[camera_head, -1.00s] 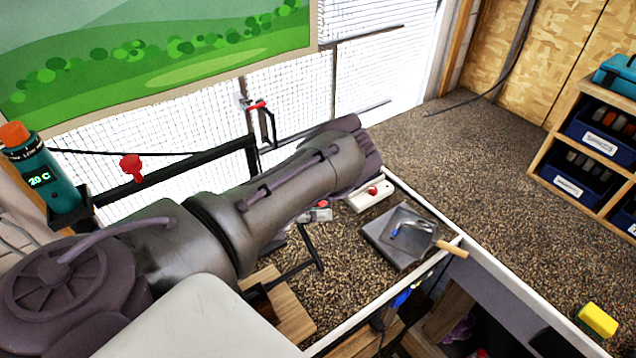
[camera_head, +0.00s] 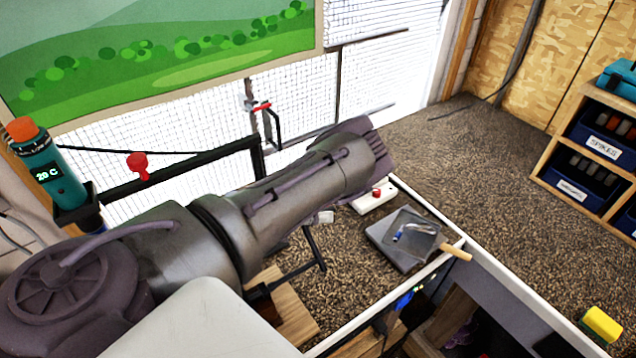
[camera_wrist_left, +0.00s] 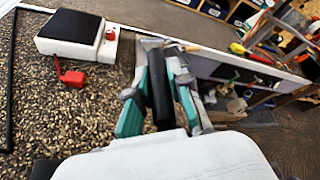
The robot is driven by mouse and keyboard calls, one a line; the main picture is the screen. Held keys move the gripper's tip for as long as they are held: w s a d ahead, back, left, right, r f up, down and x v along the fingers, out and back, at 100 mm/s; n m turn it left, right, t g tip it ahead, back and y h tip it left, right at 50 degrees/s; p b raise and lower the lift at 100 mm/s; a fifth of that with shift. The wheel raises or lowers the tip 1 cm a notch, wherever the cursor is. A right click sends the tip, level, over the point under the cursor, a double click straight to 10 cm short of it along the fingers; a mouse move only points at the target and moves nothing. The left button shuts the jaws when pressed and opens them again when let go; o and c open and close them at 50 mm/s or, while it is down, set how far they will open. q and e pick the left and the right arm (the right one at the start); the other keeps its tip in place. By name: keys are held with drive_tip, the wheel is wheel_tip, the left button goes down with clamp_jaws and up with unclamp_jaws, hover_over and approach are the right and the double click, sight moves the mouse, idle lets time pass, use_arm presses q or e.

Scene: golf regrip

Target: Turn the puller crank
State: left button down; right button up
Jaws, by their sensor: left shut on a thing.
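In the left wrist view my left gripper (camera_wrist_left: 160,72) has its teal-padded fingers closed on both sides of a dark, upright cylinder (camera_wrist_left: 161,108), which looks like the crank's handle. In the head view my left arm reaches across from the lower left, and its fingers are hidden behind the arm. A black bar with a short crosspiece (camera_head: 314,248) shows just below my arm over the gravel-textured bench; I cannot tell whether it belongs to the puller crank. My right gripper is in neither view.
A white box with a red button (camera_head: 374,196) stands by my arm's far end; it also shows in the left wrist view (camera_wrist_left: 72,46). A grey tray (camera_head: 385,240) lies near the bench edge. A red piece (camera_wrist_left: 70,76) lies nearby.

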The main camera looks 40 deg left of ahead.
use_arm(q)
drive_tip(key=shift+m+y, duration=0.5)
drive_tip(key=shift+m, duration=0.3)
drive_tip(key=shift+s+d+r+b, duration=0.15)
drive_tip(key=shift+d+r+b, duration=0.25)
drive_tip(key=shift+d+b, duration=0.45)
drive_tip(key=shift+s+d+r+b, duration=0.2)
drive_tip(key=shift+d+r+b, duration=0.3)
drive_tip(key=shift+b, duration=0.7)
drive_tip(key=shift+s+d+r+b, duration=0.15)
drive_tip(key=shift+d+r+b, duration=0.2)
drive_tip(key=shift+d+b, duration=0.5)
drive_tip(key=shift+a, duration=0.2)
drive_tip(key=c, duration=1.3)
unclamp_jaws()
drive_tip(key=shift+o, duration=1.1)
drive_tip(key=shift+w+d, duration=0.1)
drive_tip(key=shift+d, duration=0.05)
